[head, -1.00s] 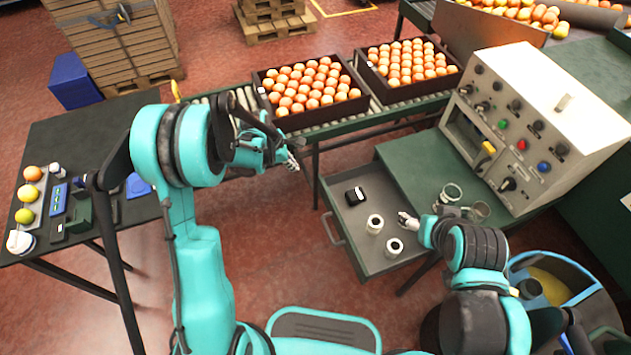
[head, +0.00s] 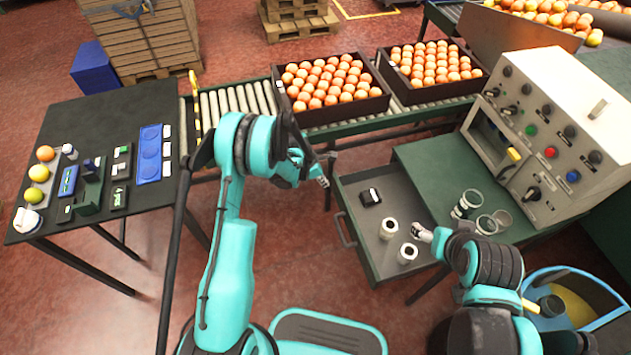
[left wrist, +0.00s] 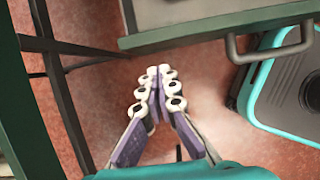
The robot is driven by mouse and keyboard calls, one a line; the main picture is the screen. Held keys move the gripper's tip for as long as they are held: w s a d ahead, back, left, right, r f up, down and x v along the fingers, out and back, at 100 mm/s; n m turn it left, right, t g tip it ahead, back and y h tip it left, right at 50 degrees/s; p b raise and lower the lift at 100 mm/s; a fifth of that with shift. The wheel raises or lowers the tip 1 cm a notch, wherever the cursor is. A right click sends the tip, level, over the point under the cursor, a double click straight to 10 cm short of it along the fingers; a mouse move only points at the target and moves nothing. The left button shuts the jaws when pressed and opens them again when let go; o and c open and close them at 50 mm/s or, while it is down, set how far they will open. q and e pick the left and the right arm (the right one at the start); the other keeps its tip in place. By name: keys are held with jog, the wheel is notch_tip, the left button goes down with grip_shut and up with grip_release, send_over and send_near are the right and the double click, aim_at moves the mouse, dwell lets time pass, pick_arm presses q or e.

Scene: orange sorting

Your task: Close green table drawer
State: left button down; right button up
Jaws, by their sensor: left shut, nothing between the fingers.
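The green table (head: 430,170) has its grey drawer (head: 362,233) pulled open. The drawer holds a black box (head: 370,197) and two white cylinders (head: 389,229). The drawer's handle (head: 345,230) is on its front, and also shows in the left wrist view (left wrist: 268,52). My left gripper (head: 325,181) is near the front corner of the drawer, apart from the handle. In the left wrist view its fingers (left wrist: 158,74) are together and empty, beside the drawer front (left wrist: 210,28). My right gripper (head: 420,232) is by the drawer's right side; its fingers are too small to read.
A control box (head: 555,135) and glass jars (head: 467,204) stand on the green table. Crates of oranges (head: 330,112) sit on the roller conveyor (head: 232,103) behind. A dark table (head: 95,125) with fruit and small devices stands left. A blue bin (head: 570,300) is at right.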

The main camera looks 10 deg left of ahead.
pick_arm(q)
jog(key=shift+w+d+r, duration=0.1)
jog(key=shift+w+d, duration=0.2)
jog(key=shift+d, duration=0.2)
jog(key=shift+w+d, duration=0.25)
jog(key=shift+d, duration=0.2)
pick_arm(e)
jog(key=shift+f, duration=0.45)
